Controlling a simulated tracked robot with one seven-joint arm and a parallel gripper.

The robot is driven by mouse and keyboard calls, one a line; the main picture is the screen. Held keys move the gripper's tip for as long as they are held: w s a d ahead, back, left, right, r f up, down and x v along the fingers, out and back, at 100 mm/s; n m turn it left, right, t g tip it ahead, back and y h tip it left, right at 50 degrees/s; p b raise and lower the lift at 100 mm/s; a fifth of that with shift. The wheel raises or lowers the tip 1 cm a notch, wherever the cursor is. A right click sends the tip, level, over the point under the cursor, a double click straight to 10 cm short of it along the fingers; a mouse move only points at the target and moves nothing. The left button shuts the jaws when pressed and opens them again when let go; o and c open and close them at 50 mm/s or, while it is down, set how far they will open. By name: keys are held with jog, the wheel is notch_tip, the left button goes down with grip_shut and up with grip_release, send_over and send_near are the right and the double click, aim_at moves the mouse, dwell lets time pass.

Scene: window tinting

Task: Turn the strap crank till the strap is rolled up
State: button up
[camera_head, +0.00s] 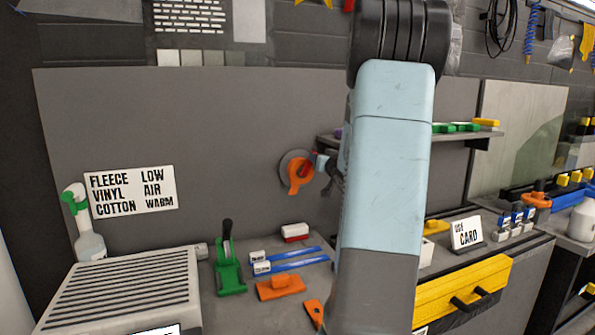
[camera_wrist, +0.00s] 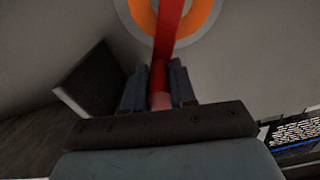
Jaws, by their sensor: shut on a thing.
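The strap crank shows on the upright grey panel in the head view, with an orange part (camera_head: 297,183) in front of a round grey plate and a red arm. In the wrist view its orange ring (camera_wrist: 204,16) is at the top, and the red crank arm (camera_wrist: 168,35) runs down from it to a red handle (camera_wrist: 159,76). My gripper (camera_wrist: 158,88) has its two dark fingers on either side of this handle and is shut on it. In the head view my gripper (camera_head: 325,163) is at the crank's right, partly hidden by my arm. I cannot make out the strap.
A grey vented box (camera_head: 125,297), a spray bottle (camera_head: 88,240) and a green tool (camera_head: 228,270) stand on the bench at left. Orange (camera_head: 280,287) and blue-handled tools lie below the crank. A shelf (camera_head: 465,137) is at right. The panel around the crank is clear.

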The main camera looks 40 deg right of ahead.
jog(key=shift+r, duration=0.2)
jog(key=w+a+n, duration=0.1)
jog(key=a+n, duration=0.5)
jog(key=n, duration=0.1)
jog(key=shift+w+r, duration=0.15)
jog(key=shift+w, duration=0.05)
jog(key=o, duration=1)
jog(key=shift+d, duration=0.1)
jog(key=shift+c, duration=0.2)
jog(key=shift+s, duration=0.1)
jog(key=v, duration=1)
